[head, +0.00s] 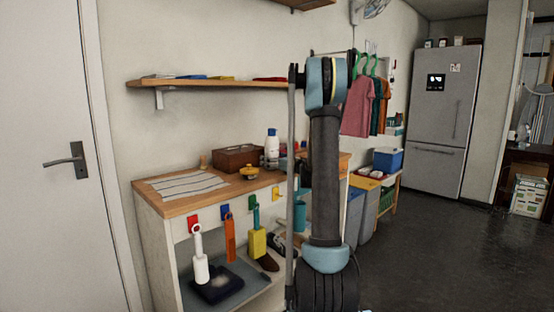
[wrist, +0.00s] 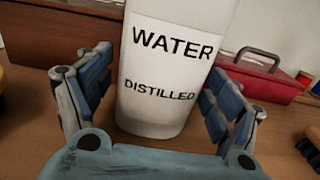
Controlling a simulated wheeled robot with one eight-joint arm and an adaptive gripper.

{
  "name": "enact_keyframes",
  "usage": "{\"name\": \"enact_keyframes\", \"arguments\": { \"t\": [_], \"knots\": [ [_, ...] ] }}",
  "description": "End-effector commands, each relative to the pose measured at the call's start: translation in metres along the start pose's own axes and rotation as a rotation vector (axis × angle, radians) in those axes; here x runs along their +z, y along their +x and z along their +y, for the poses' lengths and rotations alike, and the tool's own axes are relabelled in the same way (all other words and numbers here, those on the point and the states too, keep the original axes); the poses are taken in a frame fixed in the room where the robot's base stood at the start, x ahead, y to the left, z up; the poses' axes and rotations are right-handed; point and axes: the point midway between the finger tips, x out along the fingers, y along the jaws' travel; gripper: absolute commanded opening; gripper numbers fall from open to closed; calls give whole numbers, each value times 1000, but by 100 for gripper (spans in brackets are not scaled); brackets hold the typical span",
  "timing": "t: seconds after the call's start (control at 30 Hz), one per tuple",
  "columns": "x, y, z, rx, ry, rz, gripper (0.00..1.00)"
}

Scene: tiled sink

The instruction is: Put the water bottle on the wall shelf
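The water bottle is white with a blue cap and stands upright on the wooden counter (head: 205,202) in the head view. In the wrist view, the bottle (wrist: 165,65) fills the middle and its label reads "WATER DISTILLED". My gripper (wrist: 155,78) is open, with one blue finger on each side of the bottle's lower part. The left finger looks apart from the bottle; the right one is very close, and I cannot tell whether it touches. The wooden wall shelf (head: 210,84) is above the counter at the left. In the head view my arm hides part of the scene beside the bottle.
Flat items, including a blue one (head: 193,77) and a red one (head: 270,79), lie on the shelf. A brown wooden box (head: 238,157), a yellow object (head: 249,172) and a striped cloth (head: 188,185) are on the counter. A red case (wrist: 262,82) stands right of the bottle.

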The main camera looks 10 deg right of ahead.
Motion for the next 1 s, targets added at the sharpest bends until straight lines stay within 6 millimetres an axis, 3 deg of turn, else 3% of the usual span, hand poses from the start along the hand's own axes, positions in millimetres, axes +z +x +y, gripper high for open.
{"name": "enact_keyframes", "arguments": {
  "t": [0.03,0.3,0.67,1.0],
  "knots": [
    [0,0,0,0,0,0,75],
    [0,0,0,0,0,0,14],
    [8,0,0,0,0,-1,14],
    [59,0,0,0,0,-1,14]
  ]
}}
